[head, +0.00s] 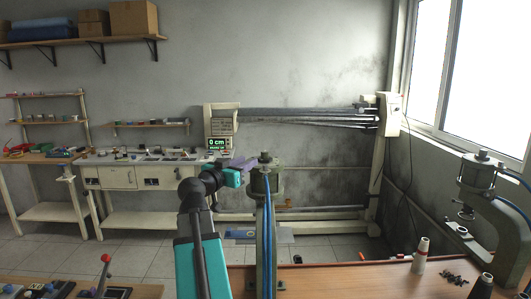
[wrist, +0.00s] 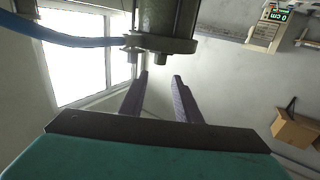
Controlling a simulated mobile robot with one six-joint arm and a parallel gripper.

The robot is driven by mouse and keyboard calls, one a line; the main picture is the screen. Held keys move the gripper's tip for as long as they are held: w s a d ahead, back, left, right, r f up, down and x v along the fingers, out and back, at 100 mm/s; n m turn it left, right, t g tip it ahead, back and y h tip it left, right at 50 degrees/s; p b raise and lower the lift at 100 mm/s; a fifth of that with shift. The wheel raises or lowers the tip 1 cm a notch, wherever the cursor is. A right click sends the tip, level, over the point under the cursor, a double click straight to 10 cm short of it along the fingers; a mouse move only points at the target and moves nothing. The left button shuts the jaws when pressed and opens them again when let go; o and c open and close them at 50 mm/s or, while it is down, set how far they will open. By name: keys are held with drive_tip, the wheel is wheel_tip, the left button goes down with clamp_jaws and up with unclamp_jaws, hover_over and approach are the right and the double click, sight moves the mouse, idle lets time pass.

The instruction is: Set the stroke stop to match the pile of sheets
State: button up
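A grey-green press cylinder (head: 259,183) with a small knob-like top (head: 264,157) stands in front of me in the head view, with blue hoses running down it. Its flanged end (wrist: 165,42) shows at the top of the wrist view. My gripper (wrist: 160,75) has two purple fingers spread apart with nothing between them, pointing toward the cylinder. In the head view my gripper (head: 244,163) is just left of the cylinder top; I cannot tell if it touches. A second press (head: 480,175) stands at the right. I cannot make out a pile of sheets.
A display (head: 217,143) reads 0 cm on the pale frame behind. A red-knobbed lever (head: 104,272) is at lower left. The table's middle is mostly clear.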

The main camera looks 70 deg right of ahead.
sight(262, 152)
drive_tip(key=d+p, duration=0.1)
drive_tip(key=d, duration=0.2)
drive_tip(key=s+d+p, duration=0.1)
drive_tip(key=d+p, duration=0.1)
drive_tip(key=d, duration=0.2)
drive_tip(key=d+p, duration=0.1)
drive_tip(key=d, duration=0.2)
drive_tip(key=shift+s+d+r+p, duration=0.1)
drive_tip(key=shift+s+d+p, duration=0.5)
drive_tip(key=shift+d+p, duration=0.25)
drive_tip(key=shift+d, duration=0.65)
drive_tip(key=shift+c, duration=0.3)
clamp_jaws()
